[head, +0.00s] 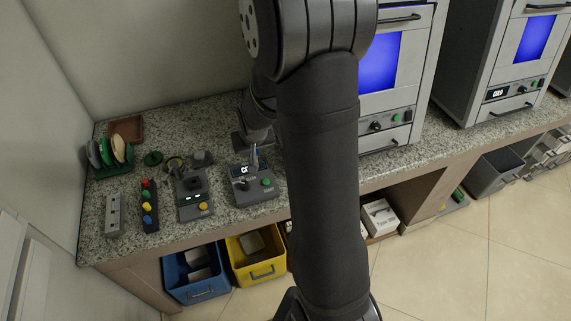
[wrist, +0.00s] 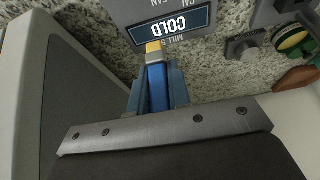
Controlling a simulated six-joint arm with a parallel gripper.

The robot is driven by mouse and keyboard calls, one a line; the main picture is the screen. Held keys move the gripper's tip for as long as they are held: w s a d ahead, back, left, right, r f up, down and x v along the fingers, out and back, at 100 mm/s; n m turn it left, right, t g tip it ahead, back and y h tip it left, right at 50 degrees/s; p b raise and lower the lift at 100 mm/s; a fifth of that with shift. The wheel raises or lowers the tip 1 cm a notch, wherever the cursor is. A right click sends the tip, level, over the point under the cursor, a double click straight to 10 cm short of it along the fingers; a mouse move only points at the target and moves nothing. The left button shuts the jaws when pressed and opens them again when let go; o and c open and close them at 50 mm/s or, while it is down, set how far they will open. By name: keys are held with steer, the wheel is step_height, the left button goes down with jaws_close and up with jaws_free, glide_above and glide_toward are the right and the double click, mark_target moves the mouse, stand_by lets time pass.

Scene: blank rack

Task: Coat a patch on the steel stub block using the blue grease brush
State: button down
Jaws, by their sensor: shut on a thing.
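My gripper (wrist: 155,88) is shut on a slim blue piece with a yellowish tip, which looks like the blue grease brush (wrist: 157,90). The tip points at the dark "COLD" display of a grey control box, and I cannot tell whether it touches. In the head view my gripper is small, near the control box (head: 255,190), partly beside my large dark arm. I cannot identify the steel stub block with certainty. A grey bar with holes (head: 114,215) stands at the counter's left front, and a small grey block (head: 202,158) sits behind the middle control box.
A green rack (head: 110,168) holds several discs at the back left, by a brown tray (head: 127,127). A strip with coloured knobs (head: 149,210) and another control box (head: 193,208) stand on the counter. Grey ovens (head: 410,130) stand right. Blue (head: 198,294) and yellow (head: 262,273) bins sit below.

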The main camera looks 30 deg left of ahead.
steer(key=s+a+r, duration=0.2)
steer(key=a, duration=0.7)
steer(key=s+a+r, duration=0.2)
steer(key=a, duration=0.6)
steer(key=shift+a+f, duration=0.15)
steer(key=shift+f, duration=3.1)
steer(key=shift+w+a+f, duration=0.2)
steer(key=shift+a+f, duration=0.15)
steer(key=shift+f, duration=0.25)
steer(key=shift+w+a+f, duration=0.1)
steer(key=shift+w+a, duration=1.35)
steer(key=shift+a, duration=0.25)
steer(key=shift+s+d, duration=1.85)
steer(key=shift+d, duration=0.2)
steer(key=shift+w+a, duration=0.15)
steer(key=shift+a, duration=0.2)
steer(key=shift+w+a, duration=0.8)
steer(key=shift+a, duration=0.15)
steer(key=shift+w+a, duration=0.75)
steer(key=shift+a, duration=0.2)
steer(key=s+d, duration=0.3)
steer(key=shift+d, duration=0.35)
steer(key=shift+v, duration=1.25)
steer(key=shift+w+a+r, duration=0.1)
steer(key=shift+r, duration=2.8)
